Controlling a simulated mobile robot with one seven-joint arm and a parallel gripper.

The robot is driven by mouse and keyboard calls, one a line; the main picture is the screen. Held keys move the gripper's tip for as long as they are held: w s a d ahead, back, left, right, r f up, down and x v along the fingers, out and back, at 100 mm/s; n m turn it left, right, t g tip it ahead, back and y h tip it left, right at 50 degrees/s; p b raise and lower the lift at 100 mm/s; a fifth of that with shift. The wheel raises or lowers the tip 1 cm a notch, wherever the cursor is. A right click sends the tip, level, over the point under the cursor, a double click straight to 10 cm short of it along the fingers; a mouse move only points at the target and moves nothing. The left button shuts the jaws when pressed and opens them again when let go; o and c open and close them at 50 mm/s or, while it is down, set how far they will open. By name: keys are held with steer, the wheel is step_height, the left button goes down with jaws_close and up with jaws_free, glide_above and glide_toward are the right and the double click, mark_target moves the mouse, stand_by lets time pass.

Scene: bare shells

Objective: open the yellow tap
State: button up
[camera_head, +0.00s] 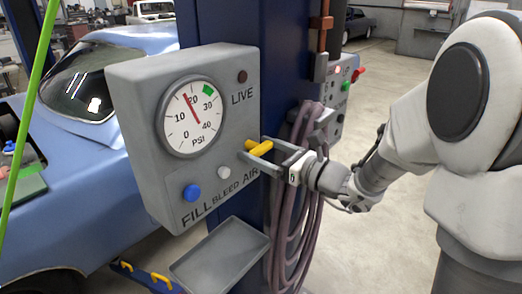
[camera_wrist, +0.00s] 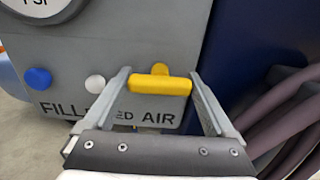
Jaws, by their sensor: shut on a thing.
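The yellow tap (camera_head: 260,148) is a short bar handle on the front of a grey box (camera_head: 128,112), at its lower right above the word AIR. My gripper (camera_head: 261,153) reaches it from the right, its two fingers on either side of the handle. In the wrist view the tap (camera_wrist: 160,86) lies crosswise between the fingertips of my gripper (camera_wrist: 159,84), with both ends against the fingers. The gripper is shut on the tap. The handle looks about level in the wrist view.
The box carries a gauge (camera_head: 191,115), needle near 20, a dark round lamp (camera_head: 242,77) by LIVE, a blue button (camera_head: 192,192) and a white button (camera_head: 224,172). A coiled hose (camera_head: 290,220) hangs right of it. A grey tray (camera_head: 222,255) sits below. A blue car (camera_head: 70,215) stands behind.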

steer(key=shift+f, duration=0.15)
steer(key=n+b, duration=0.1)
steer(key=b, duration=0.1)
steer(key=n+b, duration=0.1)
steer(key=b, duration=0.2)
steer(key=shift+f+n, duration=0.25)
steer(key=shift+n, duration=0.05)
steer(key=n+b, duration=0.6)
steer(key=b, duration=0.5)
steer(key=shift+f+b, duration=0.1)
steer(key=shift+b, duration=0.3)
steer(key=n+b, duration=0.5)
steer(key=b, duration=0.4)
steer(key=shift+n, duration=0.4)
steer(key=n+b, duration=0.1)
steer(key=b, duration=0.1)
steer(key=n+b, duration=0.1)
steer(key=b, duration=0.1)
steer(key=shift+r+n, duration=0.25)
steer(key=shift+n, duration=0.15)
steer(key=shift+r, duration=0.1)
steer(key=shift+r+n+b, duration=0.1)
steer(key=shift+n+b, duration=0.3)
steer(key=shift+b, duration=0.05)
steer(key=o, duration=1.1)
steer(key=shift+c, duration=0.2)
